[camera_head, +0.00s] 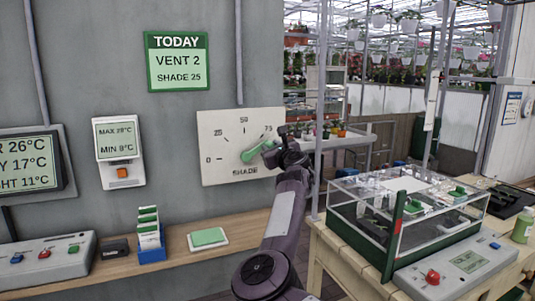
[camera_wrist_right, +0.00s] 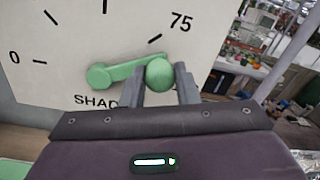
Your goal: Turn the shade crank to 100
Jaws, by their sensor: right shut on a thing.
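The shade crank (camera_head: 254,153) is a green lever on a white dial panel (camera_head: 225,172) marked 0, 25, 50 and 75, with SHADE below. The lever points right and slightly up, below the 75 mark. My arm covers the panel's right side, where no 100 mark shows. In the right wrist view the crank's round hub (camera_wrist_right: 98,77) is at the left and its knob (camera_wrist_right: 159,73) sits between my fingers. My right gripper (camera_head: 277,148) is shut on the knob. My left gripper is not in view.
A green sign (camera_head: 178,61) reads VENT 2, SHADE 25. A wooden shelf (camera_head: 190,252) below holds a card box (camera_head: 149,243) and a green pad (camera_head: 208,238). A glass-topped case (camera_head: 410,212) stands on a bench right of my arm. A grey post (camera_head: 321,110) rises beside the wall.

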